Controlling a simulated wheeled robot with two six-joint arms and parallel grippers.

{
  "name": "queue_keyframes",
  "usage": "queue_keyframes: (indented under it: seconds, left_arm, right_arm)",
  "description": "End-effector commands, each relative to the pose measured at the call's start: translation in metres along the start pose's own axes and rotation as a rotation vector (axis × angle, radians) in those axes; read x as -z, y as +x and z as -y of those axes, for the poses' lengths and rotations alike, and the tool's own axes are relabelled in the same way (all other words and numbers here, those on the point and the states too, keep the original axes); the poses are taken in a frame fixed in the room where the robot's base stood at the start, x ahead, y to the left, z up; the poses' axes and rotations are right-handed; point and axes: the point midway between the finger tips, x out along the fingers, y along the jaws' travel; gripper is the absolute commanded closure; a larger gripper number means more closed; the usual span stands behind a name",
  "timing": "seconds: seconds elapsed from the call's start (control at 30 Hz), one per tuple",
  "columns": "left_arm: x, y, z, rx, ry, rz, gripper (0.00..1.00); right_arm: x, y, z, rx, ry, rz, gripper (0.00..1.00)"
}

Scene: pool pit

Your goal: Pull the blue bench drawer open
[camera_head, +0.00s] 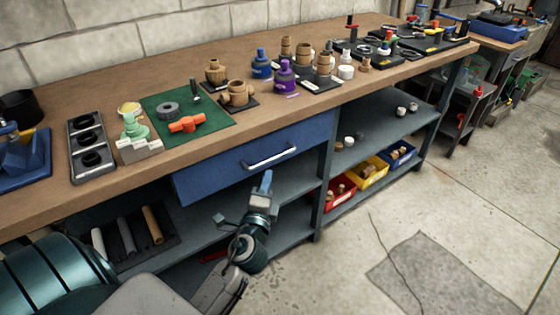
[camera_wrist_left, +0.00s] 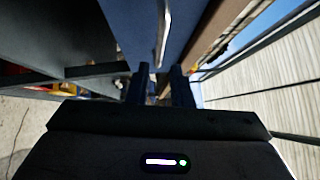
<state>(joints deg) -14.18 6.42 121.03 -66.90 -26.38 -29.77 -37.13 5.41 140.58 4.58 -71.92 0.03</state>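The blue bench drawer (camera_head: 225,173) sits under the front edge of the wooden worktop, and its front looks close to the bench frame. Its silver bar handle (camera_head: 270,158) is on the middle of the front. My left gripper (camera_head: 266,182) is just below and in front of the handle, pointing up toward it. In the left wrist view, the fingers (camera_wrist_left: 160,86) stand apart with a gap between them. The handle (camera_wrist_left: 165,32) lies just ahead of the fingertips, in line with the gap, and the blue drawer front (camera_wrist_left: 128,30) is beside it. My right gripper is not in view.
The worktop (camera_head: 75,203) carries a green mat (camera_head: 210,128), wooden and purple parts, and tool trays. The lower shelf holds red, yellow (camera_head: 371,172) and blue bins. A bench leg (camera_head: 322,190) stands right of the drawer.

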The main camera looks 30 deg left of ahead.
Motion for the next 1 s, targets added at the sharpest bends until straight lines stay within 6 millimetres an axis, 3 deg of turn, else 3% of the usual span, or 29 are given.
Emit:
queue_keyframes:
  seconds: [0.2, 0.4, 0.83, 0.97, 1.0]
  left_arm:
    - [0.0, 0.045, 0.002, 0.001, 0.001, 0.001, 0.8]
    - [0.0, 0.074, 0.001, 0.0, 0.0, 0.0, 0.8]
    - [0.0, 0.086, -0.001, -0.002, -0.001, 0.0, 0.8]
    - [0.0, 0.086, -0.001, -0.002, -0.001, 0.0, 1.0]
    - [0.0, 0.086, -0.001, -0.002, -0.001, 0.0, 1.0]
  right_arm:
    - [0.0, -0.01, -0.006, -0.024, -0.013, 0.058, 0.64]
    - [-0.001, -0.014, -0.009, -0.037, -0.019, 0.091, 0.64]
    - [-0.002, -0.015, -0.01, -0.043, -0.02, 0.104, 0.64]
    - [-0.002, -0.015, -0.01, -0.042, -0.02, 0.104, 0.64]
    - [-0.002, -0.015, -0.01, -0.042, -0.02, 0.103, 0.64]
